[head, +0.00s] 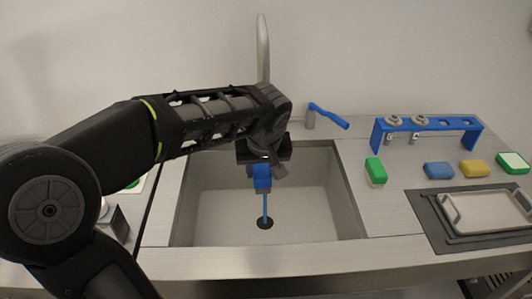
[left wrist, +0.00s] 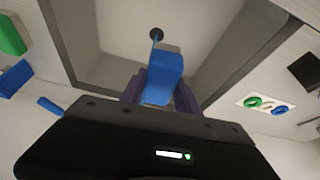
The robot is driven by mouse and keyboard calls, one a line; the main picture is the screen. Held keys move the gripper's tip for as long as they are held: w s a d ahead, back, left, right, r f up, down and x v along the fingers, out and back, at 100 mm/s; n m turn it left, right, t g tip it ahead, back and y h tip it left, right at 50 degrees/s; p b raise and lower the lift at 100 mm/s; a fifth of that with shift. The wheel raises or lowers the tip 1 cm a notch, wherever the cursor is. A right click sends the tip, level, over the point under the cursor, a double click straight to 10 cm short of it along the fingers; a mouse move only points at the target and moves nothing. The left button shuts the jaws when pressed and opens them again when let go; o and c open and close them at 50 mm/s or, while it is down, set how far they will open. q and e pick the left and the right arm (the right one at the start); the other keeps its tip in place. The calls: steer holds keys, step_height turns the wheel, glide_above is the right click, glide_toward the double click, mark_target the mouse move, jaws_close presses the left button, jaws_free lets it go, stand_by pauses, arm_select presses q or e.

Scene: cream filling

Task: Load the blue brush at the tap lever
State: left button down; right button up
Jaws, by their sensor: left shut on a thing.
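The tap lever (head: 328,116) is blue and stands behind the sink's right back corner, apart from the brush. It seems to show in the left wrist view as a blue bar (left wrist: 49,106). My right gripper is not in view.
The sink (head: 215,213) is empty, with a dark drain (head: 264,223). The tall tap (head: 262,48) rises behind my arm. On the right stand a blue rack (head: 440,123), a green sponge (head: 375,171), blue (head: 438,170) and yellow (head: 474,168) sponges, and a metal tray (head: 490,213).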

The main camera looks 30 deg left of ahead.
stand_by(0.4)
arm_select(q)
steer(key=shift+s+d+r+p, duration=0.15)
steer(key=shift+s+d+r, duration=0.2)
steer(key=shift+s+r, duration=0.35)
steer(key=shift+s+d+r+p, duration=0.2)
steer(key=shift+s+d+r, duration=0.2)
steer(key=shift+s+r, duration=0.35)
steer(key=shift+s+d+r+p, duration=0.15)
steer(key=shift+s+d+r, duration=0.2)
steer(key=shift+s+r, duration=0.35)
steer(key=shift+s+f, duration=0.15)
steer(key=w+d+f+m+t+h, duration=0.1)
steer(key=w+d+f+m+h, duration=0.2)
steer(key=w+d+f+m, duration=0.5)
steer(key=w+d+f, duration=0.4)
steer(key=f, duration=0.3)
steer(key=shift+w, duration=0.25)
steer(key=shift+r, duration=0.15)
